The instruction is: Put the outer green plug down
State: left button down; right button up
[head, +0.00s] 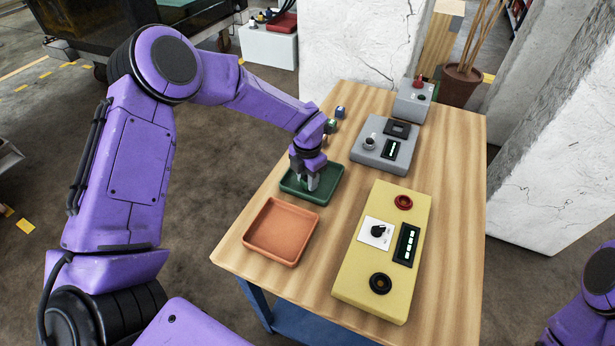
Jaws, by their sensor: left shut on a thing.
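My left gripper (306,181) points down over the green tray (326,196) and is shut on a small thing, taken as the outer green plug. The plug is mostly hidden by the fingers and hard to tell from the green tray behind it. I cannot tell whether it touches the tray floor. Small plugs stand on the table just beyond my wrist: a blue one (340,112), a green one (331,126) and a third partly hidden by my gripper. My right gripper is out of view; only part of my right arm shows at the lower right.
An empty orange tray (270,244) lies nearer than the green tray. A yellow panel (367,284) with a red ring, knob and black ring is right of the trays. A grey panel (364,158) and a grey box with a red knob (411,103) stand farther back.

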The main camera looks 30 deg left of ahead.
pick_arm(q)
jog(key=c, duration=0.8)
grip_release()
jog(key=shift+o, duration=0.2)
jog(key=shift+r, duration=0.15)
notch_tip(320, 180, up, 12)
jog(key=b, duration=0.2)
